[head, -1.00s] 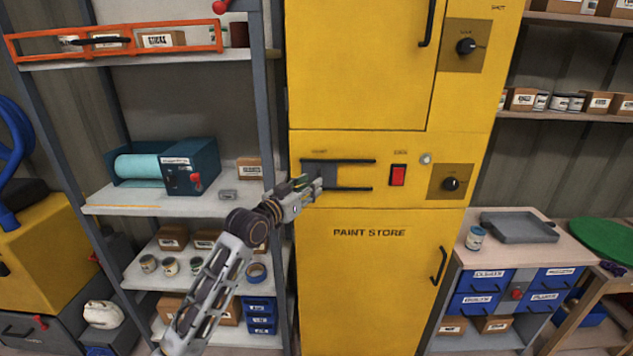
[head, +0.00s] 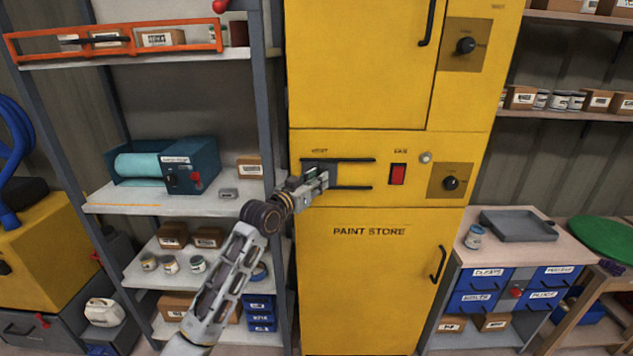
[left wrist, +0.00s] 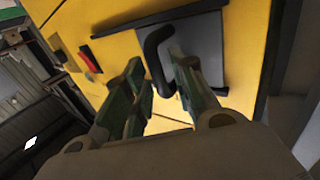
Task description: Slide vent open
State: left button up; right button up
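The vent slider is a dark grey plate (head: 318,166) at the left end of two black rails on the yellow paint store cabinet (head: 380,275). In the left wrist view the plate (left wrist: 200,45) carries a curved black handle (left wrist: 154,45). My left gripper (head: 318,181) is at the plate, partly covering it in the head view. In the left wrist view its two fingers (left wrist: 160,72) stand apart, one on each side of the handle. I see gaps between fingers and handle. My right gripper is not in view.
Right of the vent are a red switch (head: 398,174) and a dark knob (head: 451,183). The rails run clear to the right of the plate. A grey shelf unit (head: 264,90) stands close on the left, behind my left arm. A drawer bench (head: 500,259) stands at the right.

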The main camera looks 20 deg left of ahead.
pick_arm(q)
grip_shut()
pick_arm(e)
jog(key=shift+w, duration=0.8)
pick_arm(q)
jog(key=shift+d, duration=0.1)
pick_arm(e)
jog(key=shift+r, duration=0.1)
